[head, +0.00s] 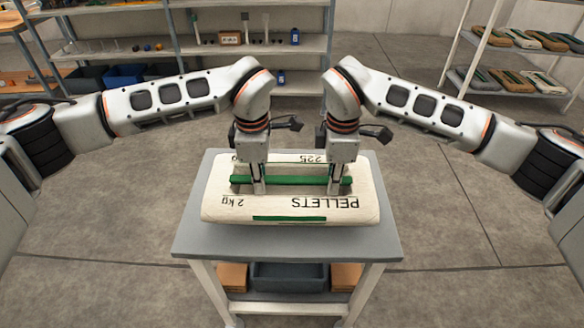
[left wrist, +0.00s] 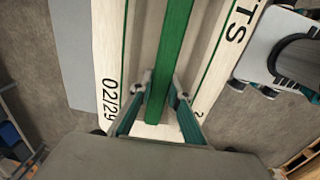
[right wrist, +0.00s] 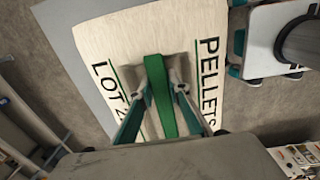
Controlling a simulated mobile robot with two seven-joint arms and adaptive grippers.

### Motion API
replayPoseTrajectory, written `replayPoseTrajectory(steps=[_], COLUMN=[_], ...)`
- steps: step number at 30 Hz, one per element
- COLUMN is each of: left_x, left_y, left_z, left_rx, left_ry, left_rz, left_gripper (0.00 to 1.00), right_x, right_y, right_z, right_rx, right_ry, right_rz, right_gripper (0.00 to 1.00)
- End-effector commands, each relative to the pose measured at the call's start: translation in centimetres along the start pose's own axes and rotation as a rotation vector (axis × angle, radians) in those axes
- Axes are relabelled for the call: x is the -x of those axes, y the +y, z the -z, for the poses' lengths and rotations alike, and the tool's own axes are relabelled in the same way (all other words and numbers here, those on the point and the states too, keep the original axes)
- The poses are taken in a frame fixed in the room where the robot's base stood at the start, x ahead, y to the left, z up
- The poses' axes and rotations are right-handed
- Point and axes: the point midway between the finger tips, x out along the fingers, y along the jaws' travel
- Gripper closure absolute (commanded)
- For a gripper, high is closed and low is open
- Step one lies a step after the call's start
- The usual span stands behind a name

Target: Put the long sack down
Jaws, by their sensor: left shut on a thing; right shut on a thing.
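The long sack (head: 290,207) is cream with dark print reading PELLETS and 2 kg, upside down in the head view. A green strip or ridge (head: 292,180) runs along its top. The sack is over the grey table top (head: 290,243); I cannot tell whether it touches it. My left gripper (head: 257,186) is shut on the green ridge near the sack's left end. My right gripper (head: 334,186) is shut on the same ridge near the right end. The ridge also shows between the fingers in the left wrist view (left wrist: 168,70) and the right wrist view (right wrist: 160,90).
Under the table top, a lower shelf holds a dark bin (head: 288,277) between brown boxes. A shelf with bins and small items (head: 240,48) stands behind. A rack with several sacks (head: 510,80) stands at the back right. The floor around the table is clear.

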Motion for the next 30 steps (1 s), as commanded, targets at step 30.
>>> replayPoseTrajectory(steps=[30], left_x=[5.2], left_y=[-4.7], left_z=[-0.1], left_rx=[-0.001], left_ry=[-0.003], left_rz=[-0.006], left_gripper=[1.00], right_x=[5.2], right_y=[-4.7], right_z=[0.1], right_rx=[0.001], right_ry=[0.003], right_rz=[-0.006], right_gripper=[1.00])
